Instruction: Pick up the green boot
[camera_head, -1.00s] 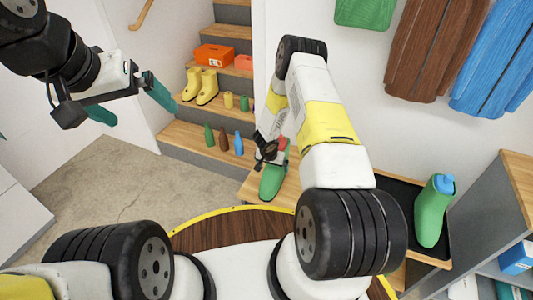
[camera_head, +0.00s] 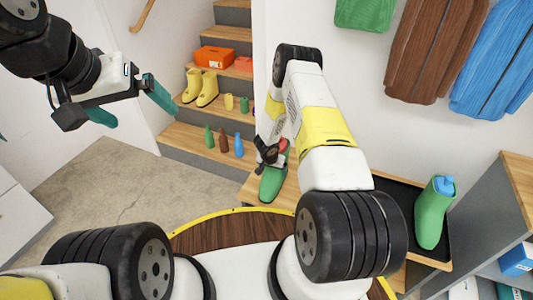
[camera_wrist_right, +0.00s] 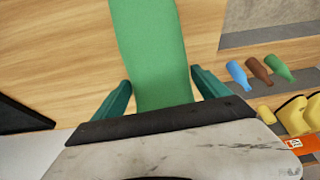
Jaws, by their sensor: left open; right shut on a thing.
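A green boot (camera_head: 272,184) is on the wooden bench under my right gripper (camera_head: 270,153) in the head view. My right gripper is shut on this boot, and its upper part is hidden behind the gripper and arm. In the right wrist view the green boot (camera_wrist_right: 155,50) runs between the two teal fingers. A second green boot (camera_head: 430,220) stands upright on a black tray at the right, with a blue item at its top. My left gripper (camera_head: 132,104) is open and empty, raised at the upper left.
Wooden steps (camera_head: 175,137) at the back hold yellow boots (camera_head: 206,88), an orange box (camera_head: 215,56) and several small bottles. A black tray (camera_head: 395,187) lies right of my arm. Jackets (camera_head: 430,45) hang on the wall. A grey shelf (camera_head: 490,205) stands at the right. The floor at left is clear.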

